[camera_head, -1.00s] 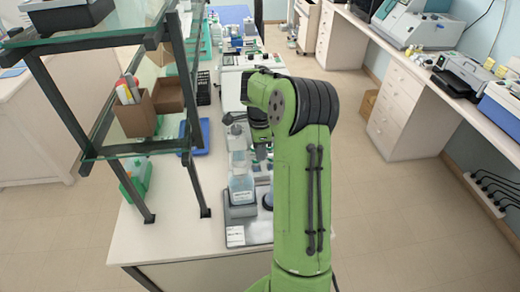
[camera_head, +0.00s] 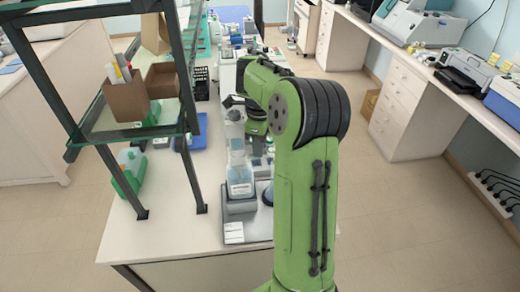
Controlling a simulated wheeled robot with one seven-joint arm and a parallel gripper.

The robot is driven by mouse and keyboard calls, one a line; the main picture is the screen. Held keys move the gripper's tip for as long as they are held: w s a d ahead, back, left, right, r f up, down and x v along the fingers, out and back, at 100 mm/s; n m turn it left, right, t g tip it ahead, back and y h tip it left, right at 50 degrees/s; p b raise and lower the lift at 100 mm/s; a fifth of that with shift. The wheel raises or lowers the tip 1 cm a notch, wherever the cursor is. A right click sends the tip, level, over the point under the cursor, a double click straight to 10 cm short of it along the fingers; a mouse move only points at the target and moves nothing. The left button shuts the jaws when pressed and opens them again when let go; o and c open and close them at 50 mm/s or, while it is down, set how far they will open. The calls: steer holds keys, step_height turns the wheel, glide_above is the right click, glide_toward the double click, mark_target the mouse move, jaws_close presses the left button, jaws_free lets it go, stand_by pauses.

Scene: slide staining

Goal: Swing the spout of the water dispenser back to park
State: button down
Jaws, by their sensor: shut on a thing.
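The water dispenser (camera_head: 240,180) is a clear, labelled bottle with a pale upper part, standing upright on a grey base on the bench. My green arm reaches over the bench from the right. My gripper (camera_head: 234,102), small and dark, is at the top of the dispenser, left of my wrist. It is shut on the spout there, but the spout itself is too small and too covered to make out. Its exact angle cannot be told. My arm hides the area right of the dispenser.
A glass shelf rack (camera_head: 112,134) with cardboard boxes stands close on the left. A blue tray (camera_head: 190,133) and a green-and-white container (camera_head: 130,170) are on the bench. A white machine (camera_head: 228,72) stands behind.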

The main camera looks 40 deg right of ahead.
steer(key=shift+s+a+f+m+b, duration=0.15)
steer(key=shift+a+m+b, duration=0.15)
steer(key=shift+m+b, duration=0.3)
steer(key=c, duration=1)
jaws_free()
steer(key=shift+c, duration=0.2)
step_height(320, 180, up, 16)
steer(key=p, duration=0.7)
